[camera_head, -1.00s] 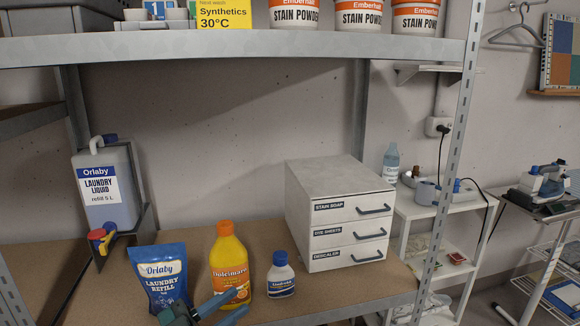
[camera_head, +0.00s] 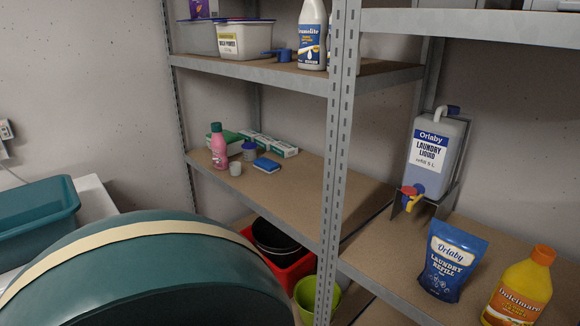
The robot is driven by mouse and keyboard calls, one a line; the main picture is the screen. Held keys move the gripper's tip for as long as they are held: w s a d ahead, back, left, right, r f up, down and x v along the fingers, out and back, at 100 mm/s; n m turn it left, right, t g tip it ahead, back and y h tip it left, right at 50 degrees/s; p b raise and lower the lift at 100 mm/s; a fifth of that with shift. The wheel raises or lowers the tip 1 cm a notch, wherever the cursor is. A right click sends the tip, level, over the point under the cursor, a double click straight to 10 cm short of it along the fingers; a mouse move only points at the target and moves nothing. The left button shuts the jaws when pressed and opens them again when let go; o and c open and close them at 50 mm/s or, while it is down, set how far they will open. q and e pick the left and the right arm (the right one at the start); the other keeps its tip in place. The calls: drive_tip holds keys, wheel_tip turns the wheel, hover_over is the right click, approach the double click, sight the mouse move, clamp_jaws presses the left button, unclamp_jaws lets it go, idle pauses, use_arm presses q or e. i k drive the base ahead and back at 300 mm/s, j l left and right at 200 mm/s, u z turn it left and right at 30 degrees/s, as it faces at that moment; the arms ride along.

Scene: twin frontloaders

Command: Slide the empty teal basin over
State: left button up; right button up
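A teal basin (camera_head: 35,215) stands at the left edge of the head view, on a white surface (camera_head: 96,206). It is cut off by the left frame edge, and nothing shows inside the part I can see. A large rounded dark teal shape with a cream band, very close to the camera, covers the lower left and hides part of the white surface. I cannot tell what this shape is. Neither of my grippers is in view.
A metal shelf post (camera_head: 334,180) stands mid-view. The shelf holds a pink bottle (camera_head: 218,146) and small boxes. A red crate (camera_head: 290,262) with a black bucket and a green bucket (camera_head: 317,296) are below. A laundry liquid canister (camera_head: 436,150), blue pouch (camera_head: 448,262) and orange bottle (camera_head: 522,290) are right.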

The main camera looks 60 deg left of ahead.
sight(34, 216)
drive_tip(key=u, duration=3.6)
